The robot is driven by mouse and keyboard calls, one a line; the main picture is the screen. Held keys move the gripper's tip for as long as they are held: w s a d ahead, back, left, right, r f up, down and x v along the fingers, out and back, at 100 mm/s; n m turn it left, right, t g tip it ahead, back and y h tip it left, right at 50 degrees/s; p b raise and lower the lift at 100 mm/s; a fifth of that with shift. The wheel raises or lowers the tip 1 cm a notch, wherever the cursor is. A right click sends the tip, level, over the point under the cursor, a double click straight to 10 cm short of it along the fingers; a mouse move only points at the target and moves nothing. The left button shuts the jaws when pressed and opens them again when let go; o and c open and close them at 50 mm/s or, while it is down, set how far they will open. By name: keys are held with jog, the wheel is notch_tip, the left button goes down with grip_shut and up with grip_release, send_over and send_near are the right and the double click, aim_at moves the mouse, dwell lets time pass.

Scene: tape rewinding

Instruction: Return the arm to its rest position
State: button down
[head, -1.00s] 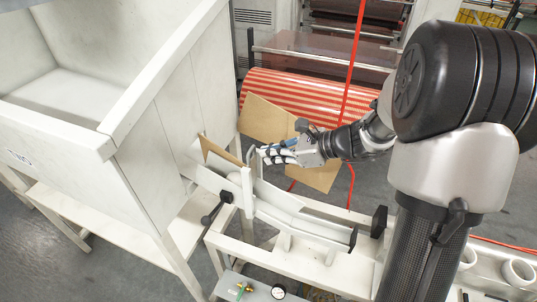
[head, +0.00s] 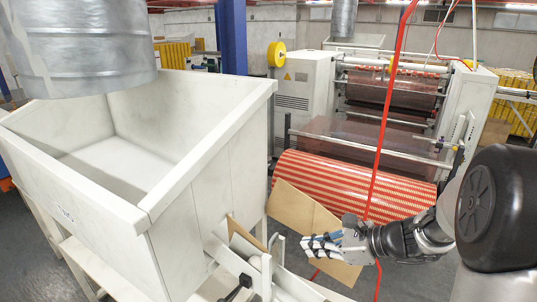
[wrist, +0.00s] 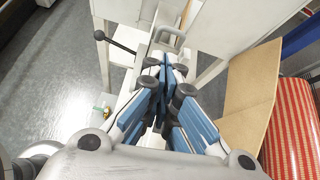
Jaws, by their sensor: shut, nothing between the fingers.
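My gripper (head: 306,243) shows at the lower right of the head view, at the end of my dark and grey arm, pointing left. It is over a white frame beside the large white bin (head: 190,186). In the wrist view my gripper (wrist: 165,66) has its blue-padded fingers together, with nothing between them. A metal loop handle (wrist: 170,36) and the white frame show beyond and below the fingertips. Whether the fingers touch the frame cannot be told.
A brown cardboard sheet (head: 296,208) is close behind my gripper. A red-and-white striped roll (head: 350,182) lies in front of the machine (head: 391,100). A red strap (head: 381,130) hangs near my arm. A black lever (wrist: 116,42) sticks out beside the frame.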

jog(key=s+a+f+n+g+h+b, duration=0.1)
jog(key=s+a+n+g+b, duration=0.15)
jog(key=s+a+n, duration=0.35)
jog(key=s+a+f+n+g+h+b, duration=0.1)
jog(key=s+n+h+b, duration=0.1)
jog(key=s+n+b, duration=0.4)
jog(key=s+d+f+n+h+b, duration=0.2)
jog(key=s+n+h, duration=0.1)
jog(key=s+n, duration=0.3)
jog(key=s+d+f+n+t+h+b, duration=0.1)
jog(key=s+d+f+n+h+b, duration=0.2)
jog(key=s+n, duration=0.3)
jog(key=shift+s+f+h+b, duration=0.25)
jog(key=shift+s+h+b, duration=0.05)
jog(key=shift+s, duration=0.75)
jog(key=shift+t, duration=0.25)
